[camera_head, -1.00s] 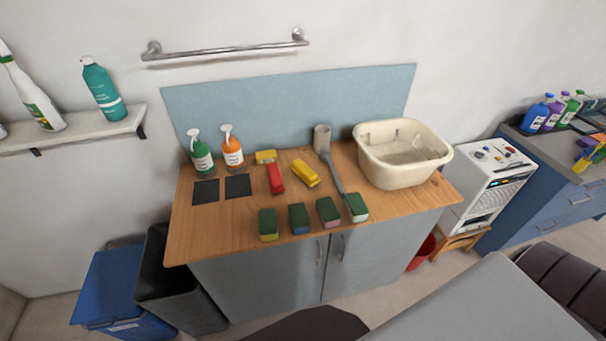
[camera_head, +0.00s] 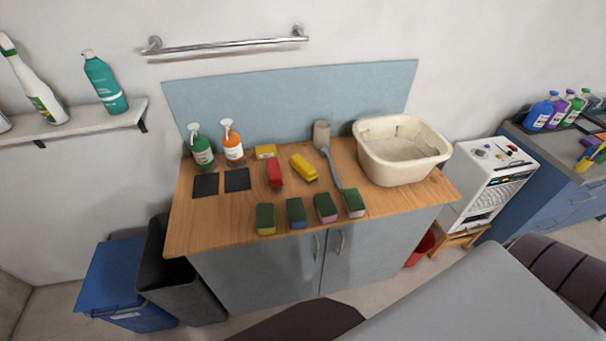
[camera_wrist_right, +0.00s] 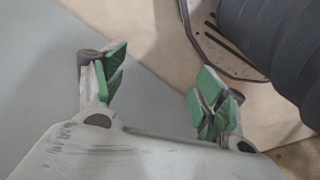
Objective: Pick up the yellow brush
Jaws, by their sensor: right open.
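The yellow brush (camera_head: 303,168) lies on the wooden countertop (camera_head: 220,225), right of a red brush (camera_head: 275,172) and left of a grey long-handled brush (camera_head: 331,165). No gripper is near it in the head view. My right gripper (camera_wrist_right: 158,88) shows in the right wrist view, with its green-padded fingers spread apart and nothing between them. The brush is not in that view. My left gripper is not in either view.
Several sponges (camera_head: 296,213) line the counter's front edge. Green (camera_head: 201,150) and orange (camera_head: 232,144) spray bottles stand at the back left. A cream basin (camera_head: 400,165) stands at right. A yellow block (camera_head: 266,152) lies behind the red brush.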

